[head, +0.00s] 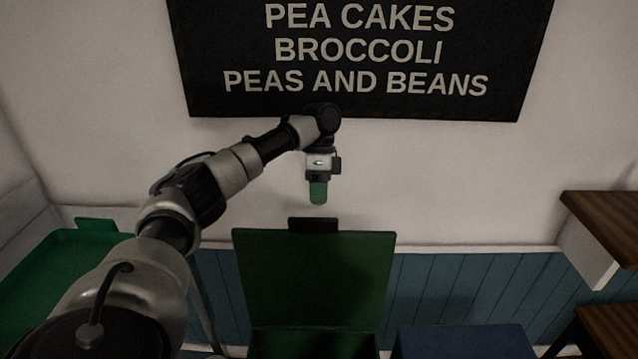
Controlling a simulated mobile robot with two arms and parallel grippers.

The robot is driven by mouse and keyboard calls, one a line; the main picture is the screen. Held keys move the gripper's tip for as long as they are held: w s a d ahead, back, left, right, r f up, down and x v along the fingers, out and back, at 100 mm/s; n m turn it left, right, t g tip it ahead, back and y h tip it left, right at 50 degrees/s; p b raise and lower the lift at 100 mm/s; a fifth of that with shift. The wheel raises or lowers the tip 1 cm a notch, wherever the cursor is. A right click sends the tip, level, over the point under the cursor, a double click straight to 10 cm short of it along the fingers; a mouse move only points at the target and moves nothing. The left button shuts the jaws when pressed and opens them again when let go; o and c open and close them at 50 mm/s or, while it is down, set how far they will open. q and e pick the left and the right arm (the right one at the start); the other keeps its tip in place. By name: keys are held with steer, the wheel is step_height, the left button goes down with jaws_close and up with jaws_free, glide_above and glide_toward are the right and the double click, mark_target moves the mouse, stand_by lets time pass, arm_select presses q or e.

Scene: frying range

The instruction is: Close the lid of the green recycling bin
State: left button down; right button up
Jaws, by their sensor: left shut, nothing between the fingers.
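The green recycling bin (312,345) stands low in the middle of the head view, its lower part cut off by the frame. Its dark green lid (315,275) is raised upright, leaning back towards the wall, with a black handle (313,225) on its top edge. My left gripper (318,198) points down in front of the wall, just above the lid handle in the picture. It is shut with nothing in it. How far it is from the lid in depth is hard to tell. My right gripper is not in view.
A dark blue box or bin top (462,341) is right of the green bin. A brighter green surface (70,262) lies at the left, partly behind my arm. Wooden shelves (608,225) stick out at the right. A black menu board (355,55) hangs on the wall above.

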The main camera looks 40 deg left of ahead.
arm_select(q)
steer(key=shift+x, duration=1.9)
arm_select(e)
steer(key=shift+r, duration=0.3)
arm_select(q)
steer(key=shift+w+a, duration=0.1)
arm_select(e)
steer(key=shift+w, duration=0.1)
arm_select(q)
steer(key=shift+p, duration=0.35)
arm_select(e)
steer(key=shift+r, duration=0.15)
